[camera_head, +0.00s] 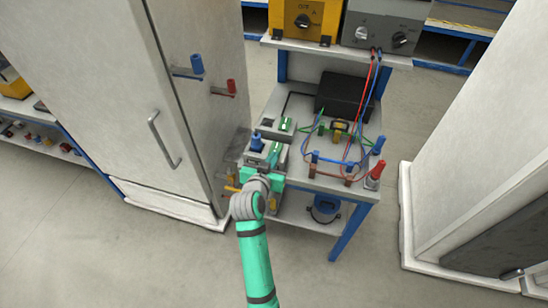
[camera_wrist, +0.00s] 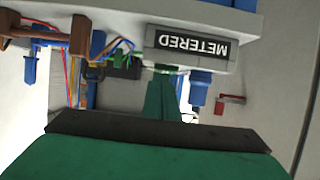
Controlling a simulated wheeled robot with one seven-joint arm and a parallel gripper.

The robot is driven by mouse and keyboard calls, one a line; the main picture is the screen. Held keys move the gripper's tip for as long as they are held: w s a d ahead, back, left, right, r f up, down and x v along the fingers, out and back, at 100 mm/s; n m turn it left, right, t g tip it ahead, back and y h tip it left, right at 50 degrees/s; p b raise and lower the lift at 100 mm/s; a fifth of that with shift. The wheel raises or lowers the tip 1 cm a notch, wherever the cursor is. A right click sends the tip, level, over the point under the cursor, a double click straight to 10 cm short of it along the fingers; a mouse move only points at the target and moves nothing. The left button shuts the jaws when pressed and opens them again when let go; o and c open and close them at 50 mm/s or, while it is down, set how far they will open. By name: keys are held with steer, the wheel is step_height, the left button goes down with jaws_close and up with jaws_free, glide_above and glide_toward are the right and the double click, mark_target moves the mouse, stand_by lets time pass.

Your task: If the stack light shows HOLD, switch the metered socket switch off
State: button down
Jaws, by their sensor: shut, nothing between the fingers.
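The metered socket (camera_head: 280,165) is a grey box at the front left of the bench, with a blue plug (camera_head: 256,142) and a green rocker-like switch (camera_head: 275,150) on top. In the wrist view its METERED label (camera_wrist: 190,46) is upside down, with the blue plug (camera_wrist: 200,90) to the right. My gripper (camera_wrist: 168,85) is shut and empty, its green fingers close to the green switch part under the label. Contact cannot be told. The arm partly hides the socket's front in the head view. I cannot make out a lit stack light or HOLD sign.
A similar socket box (camera_head: 280,128) stands just behind. A tall cabinet (camera_head: 150,90) stands close on the left. Open floor (camera_head: 320,265) lies in front.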

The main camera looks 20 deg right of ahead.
steer(key=shift+r, duration=0.2)
steer(key=shift+r, duration=0.6)
steer(key=v, duration=1.1)
steer(key=shift+s+r, duration=0.2)
steer(key=shift+r, duration=0.2)
steer(key=shift+a+f, duration=0.1)
